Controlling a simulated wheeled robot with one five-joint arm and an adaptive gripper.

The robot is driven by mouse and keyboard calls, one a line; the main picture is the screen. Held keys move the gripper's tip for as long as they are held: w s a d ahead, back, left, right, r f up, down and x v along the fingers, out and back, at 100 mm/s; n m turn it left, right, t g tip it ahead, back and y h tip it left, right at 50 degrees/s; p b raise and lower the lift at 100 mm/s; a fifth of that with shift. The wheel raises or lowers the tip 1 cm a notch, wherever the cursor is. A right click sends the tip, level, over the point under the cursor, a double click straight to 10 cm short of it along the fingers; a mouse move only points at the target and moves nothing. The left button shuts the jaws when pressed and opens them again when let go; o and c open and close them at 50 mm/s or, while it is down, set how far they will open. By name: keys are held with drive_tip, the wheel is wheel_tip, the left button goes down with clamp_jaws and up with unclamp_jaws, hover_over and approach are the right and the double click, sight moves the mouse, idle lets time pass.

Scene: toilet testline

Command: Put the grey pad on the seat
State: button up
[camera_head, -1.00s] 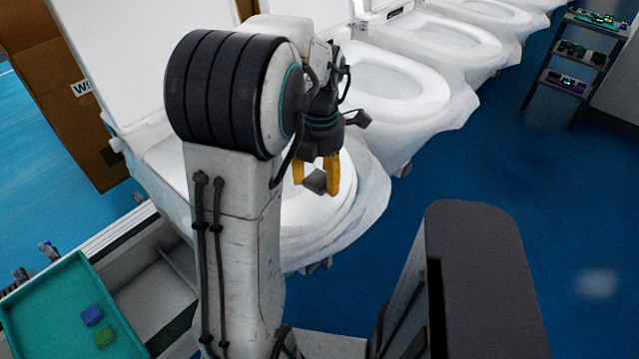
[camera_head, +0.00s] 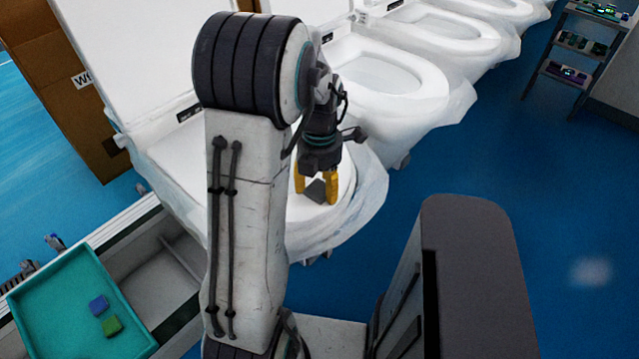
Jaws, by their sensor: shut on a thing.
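My gripper (camera_head: 316,188) has yellow fingers and points down, shut on the grey pad (camera_head: 315,191). The pad shows as a small dark grey piece between the fingertips. They are over the front part of the nearest white toilet's seat (camera_head: 340,208). I cannot tell whether the pad touches the seat or is just above it. My arm hides the left part of this toilet's seat.
A teal tray (camera_head: 40,306) at the lower left holds a blue pad (camera_head: 98,305) and a green pad (camera_head: 112,326). More white toilets (camera_head: 385,75) stand in a row behind. A cardboard box (camera_head: 65,100) is at the upper left and a shelf rack (camera_head: 575,55) at the upper right.

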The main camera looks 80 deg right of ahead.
sight(320, 185)
drive_tip(key=o, duration=0.8)
drive_tip(key=shift+f, duration=0.1)
drive_tip(key=shift+c, duration=0.2)
drive_tip(key=shift+r, duration=0.45)
wheel_tip(320, 185, up, 12)
drive_tip(key=b, duration=0.3)
drive_tip(key=shift+f, duration=0.2)
